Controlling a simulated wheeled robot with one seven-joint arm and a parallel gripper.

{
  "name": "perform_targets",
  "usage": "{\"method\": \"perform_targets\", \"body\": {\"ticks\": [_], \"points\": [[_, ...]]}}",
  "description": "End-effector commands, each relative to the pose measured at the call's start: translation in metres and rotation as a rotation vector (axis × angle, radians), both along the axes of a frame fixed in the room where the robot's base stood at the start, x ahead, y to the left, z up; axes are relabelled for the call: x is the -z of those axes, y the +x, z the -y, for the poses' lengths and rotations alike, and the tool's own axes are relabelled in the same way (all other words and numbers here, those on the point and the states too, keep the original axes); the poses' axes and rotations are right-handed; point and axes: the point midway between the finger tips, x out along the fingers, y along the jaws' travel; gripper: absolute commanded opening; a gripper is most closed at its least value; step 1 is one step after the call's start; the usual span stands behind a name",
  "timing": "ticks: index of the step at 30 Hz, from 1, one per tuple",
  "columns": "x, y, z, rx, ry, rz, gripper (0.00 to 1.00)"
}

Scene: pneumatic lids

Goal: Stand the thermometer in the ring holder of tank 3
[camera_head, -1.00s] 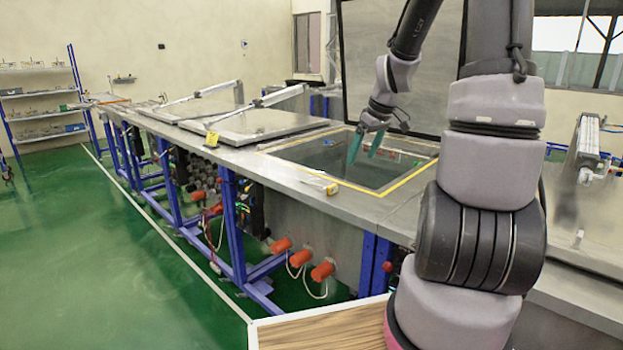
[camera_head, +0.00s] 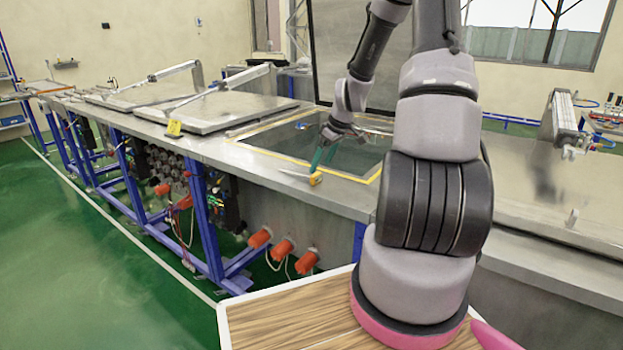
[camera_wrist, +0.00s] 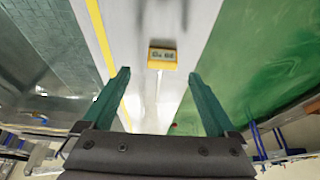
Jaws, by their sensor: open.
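The thermometer lies flat on the bench's front rim; its yellow body (camera_head: 315,179) has a thin probe pointing left in the head view. In the wrist view its yellow display body (camera_wrist: 163,58) lies ahead between the fingertips, with the thin probe running back towards me. My gripper (camera_head: 318,166), with green fingers, is open, pointing down over the thermometer; in the wrist view the gripper (camera_wrist: 159,73) holds nothing. An open tank (camera_head: 352,160) with a yellow border is just behind it. I cannot make out a ring holder or a tank number.
A dark raised lid (camera_head: 352,55) stands behind the open tank. Closed grey lids (camera_head: 228,108) with pneumatic arms lie to the left. A yellow tag (camera_head: 173,128) stands at the bench edge. The bench rim (camera_head: 250,160) left of the thermometer is clear.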

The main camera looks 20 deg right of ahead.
Motion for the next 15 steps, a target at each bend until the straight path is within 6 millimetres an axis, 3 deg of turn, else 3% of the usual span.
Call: {"method": "perform_targets", "body": {"ticks": [9,15], "points": [[0.04,0.013,-0.013,-0.002,0.001,-0.002,0.93],[0.044,0.015,-0.013,-0.001,-0.001,0.001,0.93]]}}
